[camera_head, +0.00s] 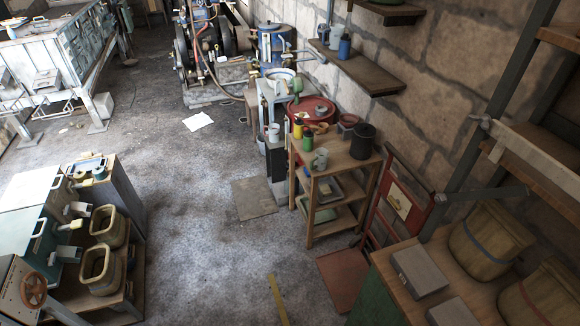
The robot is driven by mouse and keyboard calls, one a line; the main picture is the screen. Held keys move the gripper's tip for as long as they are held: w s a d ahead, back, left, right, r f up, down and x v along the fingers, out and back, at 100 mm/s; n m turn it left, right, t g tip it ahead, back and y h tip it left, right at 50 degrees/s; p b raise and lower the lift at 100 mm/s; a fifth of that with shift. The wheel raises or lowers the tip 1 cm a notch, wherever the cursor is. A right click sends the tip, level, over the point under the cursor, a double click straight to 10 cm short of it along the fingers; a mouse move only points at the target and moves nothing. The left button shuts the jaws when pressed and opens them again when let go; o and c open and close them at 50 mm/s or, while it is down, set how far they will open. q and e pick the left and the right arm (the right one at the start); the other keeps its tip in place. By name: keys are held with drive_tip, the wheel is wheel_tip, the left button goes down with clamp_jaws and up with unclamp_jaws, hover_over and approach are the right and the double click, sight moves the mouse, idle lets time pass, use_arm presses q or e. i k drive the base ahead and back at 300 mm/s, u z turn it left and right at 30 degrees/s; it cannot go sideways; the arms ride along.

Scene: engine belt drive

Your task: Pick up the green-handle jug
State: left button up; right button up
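I cannot make out for certain which vessel is the green-handle jug. A green piece (296,86) shows further back, above the red drum (312,110). Neither of my grippers is in view, and nothing is seen being held.
The wooden rack (345,160) also bears yellow and green bottles and a black bucket (363,141). A red hand truck (402,200) leans to its right. A bench with wooden tubs (488,240) fills the lower right. The middle floor (190,250) is mostly clear.

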sight(320, 160)
drive_tip(key=k, duration=0.25)
drive_tip(key=u, duration=1)
drive_tip(key=i, duration=1.7)
drive_tip(key=z, duration=1)
drive_tip(key=i, duration=1)
drive_tip(key=z, duration=0.95)
